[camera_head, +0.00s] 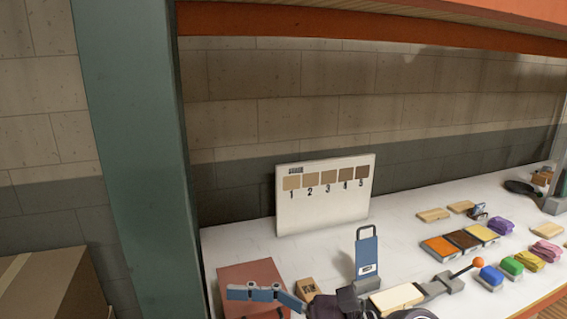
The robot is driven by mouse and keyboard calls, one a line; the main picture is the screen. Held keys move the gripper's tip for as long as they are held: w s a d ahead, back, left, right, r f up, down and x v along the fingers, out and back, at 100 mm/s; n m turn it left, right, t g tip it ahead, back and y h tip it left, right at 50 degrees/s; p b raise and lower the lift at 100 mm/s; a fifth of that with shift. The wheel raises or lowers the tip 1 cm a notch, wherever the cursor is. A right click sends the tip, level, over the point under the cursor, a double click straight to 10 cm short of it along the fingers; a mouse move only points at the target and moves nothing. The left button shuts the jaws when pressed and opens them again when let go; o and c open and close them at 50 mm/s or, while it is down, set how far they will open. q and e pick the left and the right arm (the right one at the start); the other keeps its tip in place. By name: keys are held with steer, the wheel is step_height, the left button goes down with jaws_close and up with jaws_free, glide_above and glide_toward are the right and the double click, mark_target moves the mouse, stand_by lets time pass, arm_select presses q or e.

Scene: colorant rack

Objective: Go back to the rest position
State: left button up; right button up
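At the bottom edge, a cream block (396,298) lies between dark and grey parts of a device. A grey piece (448,283) at its right bears a rod with an orange ball (478,262). Beside it stands an upright blue piece (366,258) with a white label and a loop on top. Two blue strips with grey clips (252,293) lie to the left. The bottom of this group is cut off. A white board (325,209) with brown swatches numbered 1 to 5 stands at the back.
The white table (240,236) carries a reddish mat (240,275) and a tan box (307,288). Orange, brown and yellow trays (463,242), coloured blocks (512,267) and wooden blocks (433,215) are on the right. A teal post (130,150) rises at the left.

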steer(key=w+d+r+m+t+y, duration=0.3)
steer(key=r+m+t, duration=0.3)
steer(key=m, duration=0.2)
steer(key=w+d+m+t+h, duration=0.9)
steer(key=m+t, duration=0.4)
steer(key=m, duration=0.5)
steer(key=d+f+m+g+h, duration=0.3)
steer(key=d+f+m+h, duration=1)
steer(key=f+m, duration=0.45)
steer(key=s+d+f+m+g, duration=0.25)
steer(key=s+f, duration=0.25)
steer(key=f, duration=0.3)
steer(key=s+d+f+m+g, duration=0.1)
steer(key=s+f+m+g, duration=0.3)
steer(key=f, duration=0.4)
steer(key=s+f+m+g, duration=0.1)
steer(key=s+f+g, duration=0.2)
steer(key=s+f, duration=0.35)
steer(key=s+f+m+g, duration=0.1)
steer(key=s+f+g, duration=0.25)
steer(key=s, duration=0.65)
step_height(320, 180, down, 25)
steer(key=s+g, duration=0.1)
steer(key=s+d+f+g+b, duration=0.1)
steer(key=s+d+f, duration=0.1)
steer(key=s+f, duration=1.5)
steer(key=shift+s+d, duration=0.2)
steer(key=shift+s, duration=0.15)
